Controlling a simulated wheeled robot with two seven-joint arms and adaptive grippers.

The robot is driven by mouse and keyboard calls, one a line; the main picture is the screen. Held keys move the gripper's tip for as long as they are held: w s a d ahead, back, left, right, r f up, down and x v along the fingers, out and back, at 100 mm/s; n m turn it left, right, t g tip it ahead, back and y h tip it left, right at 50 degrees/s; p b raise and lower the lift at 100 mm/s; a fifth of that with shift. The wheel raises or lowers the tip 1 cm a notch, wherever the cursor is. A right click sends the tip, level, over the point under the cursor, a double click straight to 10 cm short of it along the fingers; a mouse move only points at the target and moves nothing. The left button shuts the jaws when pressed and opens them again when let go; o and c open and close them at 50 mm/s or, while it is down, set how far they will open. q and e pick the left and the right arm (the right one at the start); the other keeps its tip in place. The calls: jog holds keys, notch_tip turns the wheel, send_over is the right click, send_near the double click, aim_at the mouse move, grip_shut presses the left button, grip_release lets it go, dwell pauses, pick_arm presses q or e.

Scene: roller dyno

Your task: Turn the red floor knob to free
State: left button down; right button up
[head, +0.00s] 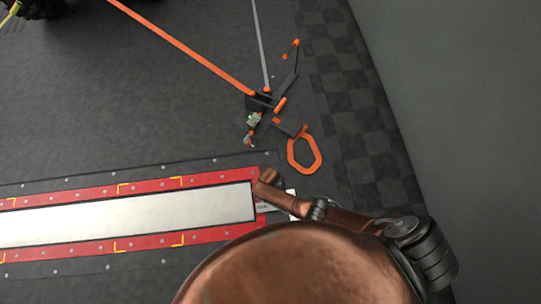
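I cannot make out the red floor knob in the head view. A red-framed floor plate (105,220) with a pale metal middle lies at the left. At its right end, a small white label (291,193) shows partly behind a copper-coloured part that looks like my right arm. The narrow tip of this part (267,182) lies over the frame's right end in the picture. I cannot tell whether it touches anything, or whether it is open or shut. A large copper-coloured rounded part of mine covers the bottom middle and hides the floor there. My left gripper does not show.
An orange strap (185,48) and a grey strap (259,45) run to a dark floor anchor (262,102). An orange ring (291,155) lies nearby. A grey wall (450,100) stands at the right. The dark floor at upper left (110,110) is mostly clear.

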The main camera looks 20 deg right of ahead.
jog(key=shift+s+m, duration=0.2)
jog(key=shift+m, duration=0.1)
jog(key=shift+d, duration=0.1)
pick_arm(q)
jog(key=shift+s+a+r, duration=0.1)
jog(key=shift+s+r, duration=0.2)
pick_arm(e)
jog(key=shift+m, duration=0.4)
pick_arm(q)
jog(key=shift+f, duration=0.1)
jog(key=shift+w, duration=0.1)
pick_arm(e)
jog(key=shift+w+d, duration=0.1)
jog(key=o, duration=1.2)
jog(key=shift+c, duration=0.2)
